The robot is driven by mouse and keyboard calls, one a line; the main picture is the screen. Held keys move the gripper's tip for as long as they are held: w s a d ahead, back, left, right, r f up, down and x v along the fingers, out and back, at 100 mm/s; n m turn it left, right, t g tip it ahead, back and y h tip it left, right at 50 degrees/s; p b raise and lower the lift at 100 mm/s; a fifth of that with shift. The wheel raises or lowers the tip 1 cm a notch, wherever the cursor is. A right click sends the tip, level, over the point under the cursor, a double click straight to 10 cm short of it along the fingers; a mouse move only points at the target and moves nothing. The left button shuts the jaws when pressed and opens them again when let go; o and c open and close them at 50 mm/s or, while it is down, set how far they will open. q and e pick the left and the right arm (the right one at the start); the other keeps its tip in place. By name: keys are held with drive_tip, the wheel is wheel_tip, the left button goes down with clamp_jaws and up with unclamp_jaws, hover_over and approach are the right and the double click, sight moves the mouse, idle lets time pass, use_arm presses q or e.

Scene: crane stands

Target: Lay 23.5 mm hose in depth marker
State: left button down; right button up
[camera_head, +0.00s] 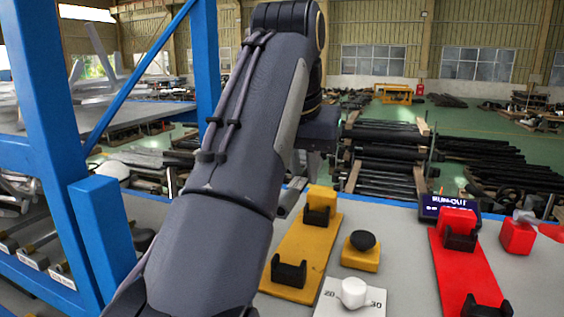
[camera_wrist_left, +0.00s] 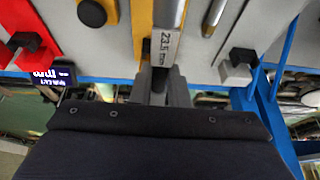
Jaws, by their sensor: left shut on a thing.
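My left gripper (camera_wrist_left: 160,86) shows in the wrist view, its fingers closed on a dark piece just below a "23.5 mm" label (camera_wrist_left: 166,47). I take this piece for the hose; most of it is hidden. A metallic cylinder (camera_wrist_left: 168,12) lies just beyond the label. No part is clearly marked as the depth marker. A white plate (camera_head: 330,307) reading 20 and 30 carries a white knob (camera_head: 354,292) at the bottom centre. My right gripper is in neither view.
A yellow board (camera_head: 300,262) with black cradles stands right of my arm, beside a yellow block (camera_head: 360,258) with a black knob. A red board (camera_head: 470,268) and "RUN-OUT" sign (camera_head: 450,208) are farther right. A blue frame (camera_head: 60,150) rises at left, near labelled slots (camera_head: 32,260).

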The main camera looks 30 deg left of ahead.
use_arm(q)
drive_tip(key=shift+w+d, duration=0.1)
drive_tip(key=shift+d, duration=0.3)
drive_tip(key=shift+a, duration=0.1)
drive_tip(key=shift+f, duration=0.1)
drive_tip(key=shift+f+b, duration=0.2)
drive_tip(key=shift+b, duration=0.1)
wheel_tip(320, 180, down, 8)
drive_tip(key=b, duration=0.8)
drive_tip(key=c, duration=1.3)
unclamp_jaws()
